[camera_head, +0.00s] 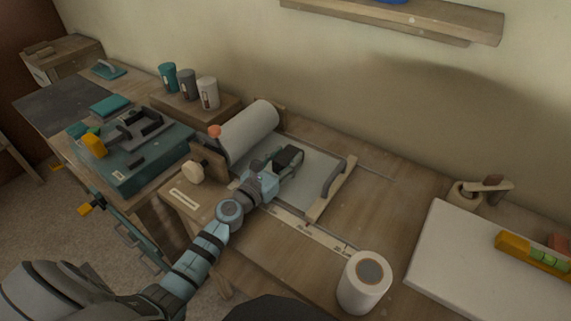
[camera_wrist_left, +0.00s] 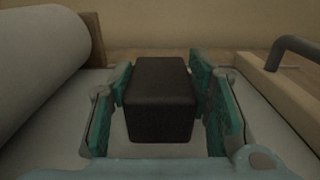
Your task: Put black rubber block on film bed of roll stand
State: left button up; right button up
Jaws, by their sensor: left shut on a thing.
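The black rubber block (camera_head: 289,156) is between the fingers of my left gripper (camera_head: 277,165), over the pale film bed (camera_head: 310,180) of the roll stand. In the left wrist view the block (camera_wrist_left: 158,100) fills the space between the teal finger pads of my left gripper (camera_wrist_left: 160,105), which is shut on it. The block sits level, at or just above the film bed; I cannot tell whether it touches. The white roll (camera_head: 249,131) lies at the left of the bed, and a grey handle (camera_head: 333,178) on a wooden bar is at the right. My right gripper is not in view.
A white cylinder tub (camera_head: 364,282) stands in front right. A white board (camera_head: 480,265) with a yellow level (camera_head: 524,251) lies at the right. Several cups (camera_head: 188,85) stand on a wooden box behind left. A teal case (camera_head: 140,165) with tools is at the left.

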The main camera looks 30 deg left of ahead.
pick_arm(q)
jog(key=shift+f, duration=0.15)
jog(key=o, duration=1.3)
jog(key=shift+r, duration=0.3)
jog(key=s, duration=0.3)
jog(key=s+a, duration=0.1)
jog(key=s, duration=0.3)
jog(key=s+b, duration=0.1)
jog(key=s, duration=0.2)
jog(key=shift+s+a+f, duration=0.2)
jog(key=shift+s+a, duration=0.1)
jog(key=shift+s, duration=0.05)
jog(key=shift+s+r, duration=0.15)
jog(key=shift+s, duration=0.45)
